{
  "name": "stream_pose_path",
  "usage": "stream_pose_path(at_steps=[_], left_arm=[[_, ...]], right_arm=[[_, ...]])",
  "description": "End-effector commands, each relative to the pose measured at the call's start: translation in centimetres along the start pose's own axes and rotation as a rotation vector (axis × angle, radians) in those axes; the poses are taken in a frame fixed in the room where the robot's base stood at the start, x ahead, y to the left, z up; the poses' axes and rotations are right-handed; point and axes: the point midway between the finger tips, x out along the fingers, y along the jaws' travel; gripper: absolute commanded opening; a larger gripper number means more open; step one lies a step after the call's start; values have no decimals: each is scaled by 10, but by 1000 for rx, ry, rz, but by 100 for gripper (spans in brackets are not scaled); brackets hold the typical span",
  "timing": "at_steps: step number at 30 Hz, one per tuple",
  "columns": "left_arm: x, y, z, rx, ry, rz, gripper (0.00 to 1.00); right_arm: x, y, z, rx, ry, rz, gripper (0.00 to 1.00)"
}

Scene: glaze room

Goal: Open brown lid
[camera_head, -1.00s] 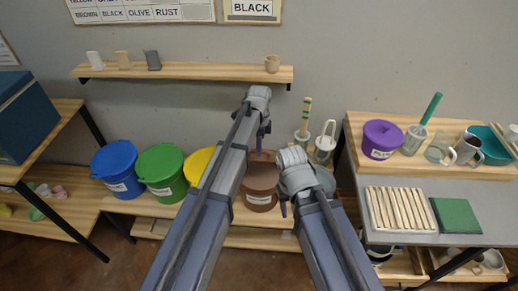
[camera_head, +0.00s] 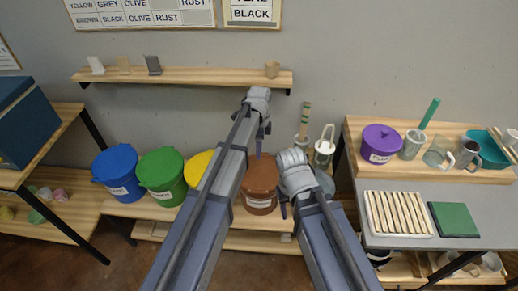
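The brown bucket (camera_head: 258,191) with its brown lid (camera_head: 264,172) stands on the low wooden bench, partly hidden by my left forearm. The lid appears seated on the bucket. My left gripper (camera_head: 259,152) points down in front of the lid's back part in the picture; I cannot tell whether it touches the lid. Its fingers show edge-on, so their opening is unclear. My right gripper (camera_head: 284,209) hangs low at the bucket's right side in the picture, partly hidden by its own wrist. Its opening is also unclear.
Blue (camera_head: 119,174), green (camera_head: 163,177) and yellow (camera_head: 198,166) lidded buckets stand left of the brown one. Jars with tools (camera_head: 323,152) stand behind right. A wall shelf (camera_head: 200,76) runs above. A grey table (camera_head: 400,248) with a purple pot (camera_head: 381,144) is at right.

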Motion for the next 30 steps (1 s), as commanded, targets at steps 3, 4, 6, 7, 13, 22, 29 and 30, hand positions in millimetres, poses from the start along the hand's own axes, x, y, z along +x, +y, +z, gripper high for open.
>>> stream_pose_path(at_steps=[3, 4, 6, 7, 13, 22, 29, 30], left_arm=[[-22, 0, 0, 0, 0, 0, 45], [-26, 0, 0, 0, 0, 0, 45], [-36, 0, 0, 0, 0, -1, 45], [-40, 0, 0, 0, 0, -1, 45], [-59, -1, 0, -1, -1, -1, 45], [-60, -1, 0, -1, -1, -2, 45], [-60, -1, 0, -1, -1, -1, 45], [-60, 0, 0, -1, -1, -1, 45]], right_arm=[[-22, 2, 1, 0, 0, 0, 50], [-26, 2, 2, 0, 0, 0, 50], [-35, 3, 2, 0, 0, 0, 50], [-40, 4, 2, 0, 0, 0, 50], [-59, 6, 4, 0, 0, 0, 50], [-60, 6, 4, 0, 0, 0, 50], [-60, 6, 4, 0, 0, 0, 50], [-60, 6, 4, 0, 0, 0, 50]])
